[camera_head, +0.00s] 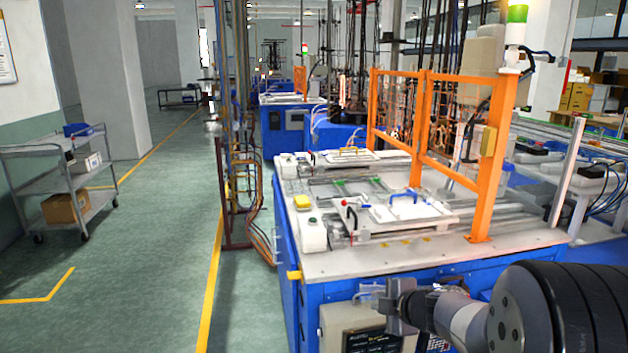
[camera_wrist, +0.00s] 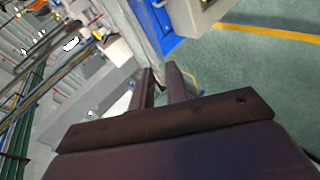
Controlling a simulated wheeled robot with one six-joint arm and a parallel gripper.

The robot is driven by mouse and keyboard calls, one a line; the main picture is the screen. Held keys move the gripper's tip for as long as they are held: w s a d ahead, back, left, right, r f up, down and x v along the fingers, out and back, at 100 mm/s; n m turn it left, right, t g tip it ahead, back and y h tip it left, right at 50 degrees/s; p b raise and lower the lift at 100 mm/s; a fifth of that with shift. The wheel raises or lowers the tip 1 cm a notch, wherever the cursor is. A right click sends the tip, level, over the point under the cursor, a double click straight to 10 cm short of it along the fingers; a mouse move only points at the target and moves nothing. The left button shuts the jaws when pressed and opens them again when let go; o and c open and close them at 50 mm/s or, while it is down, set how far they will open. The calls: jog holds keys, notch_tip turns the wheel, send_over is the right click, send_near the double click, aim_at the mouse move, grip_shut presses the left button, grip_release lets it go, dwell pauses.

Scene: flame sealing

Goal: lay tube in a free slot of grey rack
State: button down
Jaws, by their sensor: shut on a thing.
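My gripper (camera_head: 398,306) is in front of the blue-sided machine bench, low at the right in the head view, below the level of its top. In the wrist view my gripper's two dark fingers (camera_wrist: 160,72) point up the picture with a narrow gap between them. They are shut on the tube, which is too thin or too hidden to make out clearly. I cannot pick out a grey rack with slots in either view.
The machine bench top (camera_head: 370,262) carries white plates, a blue handle (camera_head: 403,195) and a white box (camera_head: 312,232). An orange frame (camera_head: 487,180) stands on its right part. A grey trolley (camera_head: 60,185) stands at the left. The green floor between is clear.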

jog(key=s+f+m+h, duration=0.2)
jog(key=s+f, duration=0.3)
jog(key=f, duration=0.5)
jog(key=s+f+m+t+h, duration=0.1)
jog(key=s+f, duration=0.4)
jog(key=f, duration=0.5)
jog(key=shift+d+m+h, duration=0.15)
jog(key=shift+m+h, duration=0.75)
jog(key=shift+m, duration=0.2)
